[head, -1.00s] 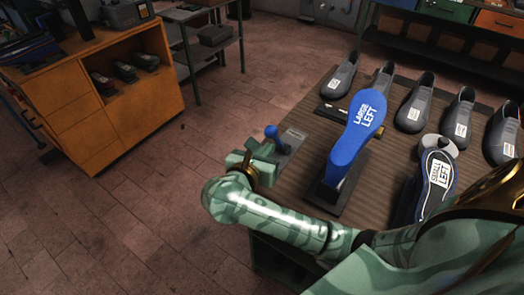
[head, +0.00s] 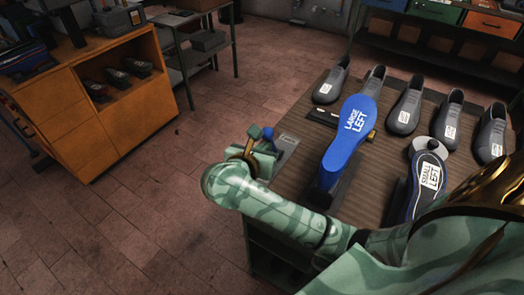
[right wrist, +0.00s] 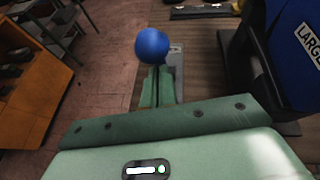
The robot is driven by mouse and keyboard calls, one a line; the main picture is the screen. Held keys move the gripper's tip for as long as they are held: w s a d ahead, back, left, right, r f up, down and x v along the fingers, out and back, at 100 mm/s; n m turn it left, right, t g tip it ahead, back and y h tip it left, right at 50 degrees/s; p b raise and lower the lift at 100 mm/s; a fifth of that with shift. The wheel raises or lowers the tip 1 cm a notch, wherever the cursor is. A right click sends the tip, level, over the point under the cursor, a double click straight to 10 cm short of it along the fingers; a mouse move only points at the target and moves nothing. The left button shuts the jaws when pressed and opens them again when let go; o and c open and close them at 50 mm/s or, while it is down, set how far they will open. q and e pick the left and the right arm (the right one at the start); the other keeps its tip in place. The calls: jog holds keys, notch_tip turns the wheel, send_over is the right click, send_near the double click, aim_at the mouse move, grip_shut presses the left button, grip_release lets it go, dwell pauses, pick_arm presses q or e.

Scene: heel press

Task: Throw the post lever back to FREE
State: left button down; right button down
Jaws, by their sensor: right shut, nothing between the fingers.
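The post lever shows as a blue ball knob (head: 269,134) at the left edge of the bench, beside a small grey plate (head: 287,142) with lettering too small to read. In the right wrist view the knob (right wrist: 152,46) stands just past my fingertips, near the picture's upper middle. My right gripper (head: 260,135) is shut and empty, close against the knob's left side in the head view. I cannot tell whether they touch. The lever's shaft is mostly hidden by the fingers. My left gripper is not in view.
A blue LARGE LEFT sole form (head: 350,130) stands on a dark post right of the lever. A SMALL LEFT form (head: 427,180) is farther right. Several grey shoes (head: 405,105) line the bench's back. An orange cabinet (head: 110,125) stands left, with open floor between.

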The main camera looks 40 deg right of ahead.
jog(key=w+d+r+g+y+p, duration=0.1)
jog(key=w+d+g+y+p, duration=0.1)
jog(key=d+y+p, duration=0.1)
jog(key=w+d+r+g+y+p, duration=0.1)
jog(key=w+d+g+y+p, duration=0.1)
jog(key=d+y, duration=0.3)
jog(key=shift+d+r+m+p, duration=0.35)
jog(key=shift+d+m+p, duration=0.1)
jog(key=shift+d, duration=0.4)
jog(key=shift+d, duration=0.1)
jog(key=shift+r, duration=0.1)
